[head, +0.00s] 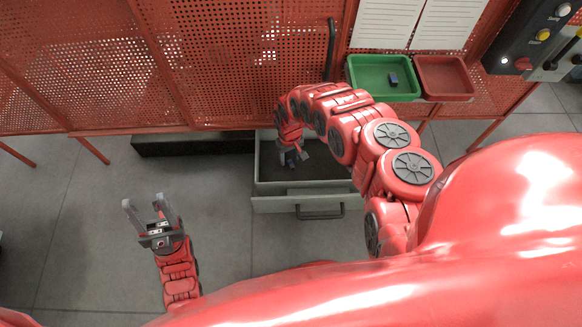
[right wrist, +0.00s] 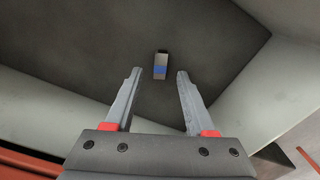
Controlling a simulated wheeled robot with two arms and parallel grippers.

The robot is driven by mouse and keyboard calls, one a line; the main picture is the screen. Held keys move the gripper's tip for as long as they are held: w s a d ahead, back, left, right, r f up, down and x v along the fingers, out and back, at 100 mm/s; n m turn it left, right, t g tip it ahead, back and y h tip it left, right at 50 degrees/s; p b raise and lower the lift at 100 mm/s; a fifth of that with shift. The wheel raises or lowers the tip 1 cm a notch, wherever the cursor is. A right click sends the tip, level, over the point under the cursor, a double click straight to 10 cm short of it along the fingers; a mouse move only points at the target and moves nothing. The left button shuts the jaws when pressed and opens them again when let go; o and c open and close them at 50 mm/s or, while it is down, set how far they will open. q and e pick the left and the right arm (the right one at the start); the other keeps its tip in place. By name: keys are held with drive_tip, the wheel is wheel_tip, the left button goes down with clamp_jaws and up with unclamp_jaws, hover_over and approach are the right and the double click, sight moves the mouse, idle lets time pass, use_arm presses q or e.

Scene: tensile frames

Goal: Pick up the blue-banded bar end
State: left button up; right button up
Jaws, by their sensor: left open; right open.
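The blue-banded bar end (right wrist: 160,71) is a small grey block with a dark top end and a blue band. In the right wrist view it lies on the dark drawer floor, beyond and between my right gripper's fingertips. My right gripper (right wrist: 159,74) is open and empty, with a finger to each side of the bar end's line and no visible contact. In the head view my right gripper (head: 294,158) reaches down into the open drawer (head: 275,204) and largely hides what lies under it. My left gripper (head: 144,200) is open and empty above the floor at the left.
The drawer's pale walls stand around the right gripper. A green tray (head: 371,93) holding a small dark piece (head: 393,79) and an empty-looking red tray (head: 443,79) sit at the back right. A red perforated panel (head: 230,60) stands behind. The floor around the left gripper is clear.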

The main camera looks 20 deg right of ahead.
drive_tip(key=shift+f, duration=0.75)
drive_tip(key=shift+r, duration=0.15)
clamp_jaws()
